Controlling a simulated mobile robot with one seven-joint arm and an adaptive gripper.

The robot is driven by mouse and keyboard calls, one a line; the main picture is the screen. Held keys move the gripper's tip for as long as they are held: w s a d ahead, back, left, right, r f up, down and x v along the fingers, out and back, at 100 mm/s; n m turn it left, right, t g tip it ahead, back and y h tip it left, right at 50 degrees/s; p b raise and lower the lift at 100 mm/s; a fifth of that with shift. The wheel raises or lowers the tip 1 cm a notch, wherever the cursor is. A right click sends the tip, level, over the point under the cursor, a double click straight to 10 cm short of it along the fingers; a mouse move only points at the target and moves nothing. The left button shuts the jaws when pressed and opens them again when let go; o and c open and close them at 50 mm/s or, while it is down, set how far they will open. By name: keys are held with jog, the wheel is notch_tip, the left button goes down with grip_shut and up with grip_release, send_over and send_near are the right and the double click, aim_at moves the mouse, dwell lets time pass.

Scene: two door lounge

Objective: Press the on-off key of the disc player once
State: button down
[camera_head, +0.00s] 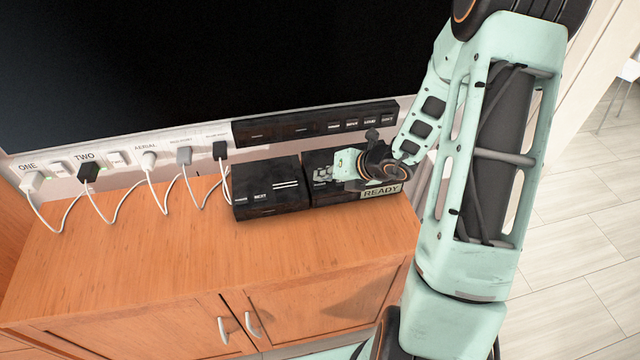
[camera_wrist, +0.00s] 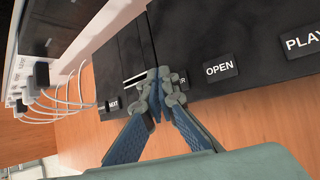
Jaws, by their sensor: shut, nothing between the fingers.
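The disc player looks to be the right black box (camera_head: 316,160) on the wooden cabinet, with a lit READY sign (camera_head: 380,192) on its front. In the wrist view this box (camera_wrist: 215,35) has a row of keys: one ending in "ER" (camera_wrist: 183,79), OPEN (camera_wrist: 221,68) and PLAY (camera_wrist: 304,41). The ER key is mostly hidden behind my fingertips. My gripper (camera_wrist: 158,92) is shut and empty, its tips in front of that key. I cannot tell whether they touch it. In the head view my gripper (camera_head: 322,173) covers much of the player.
A second black box (camera_head: 268,190) stands close on the left, with its own keys. A black bar with keys (camera_head: 315,122) hangs below the large screen (camera_head: 200,60). White cables (camera_head: 150,190) run from wall plugs on the left. The cabinet top (camera_head: 130,260) is clear in front.

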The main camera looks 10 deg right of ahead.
aim_at(323, 186)
jog(key=shift+f, duration=0.1)
jog(key=shift+f+b, duration=0.35)
jog(key=shift+b, duration=0.1)
jog(key=shift+f+b, duration=0.4)
dwell(0.6)
jog(key=shift+r, duration=0.1)
jog(key=shift+r+p, duration=0.7)
notch_tip(323, 186, up, 5)
jog(key=p, duration=0.4)
jog(key=shift+r, duration=0.1)
dwell(0.9)
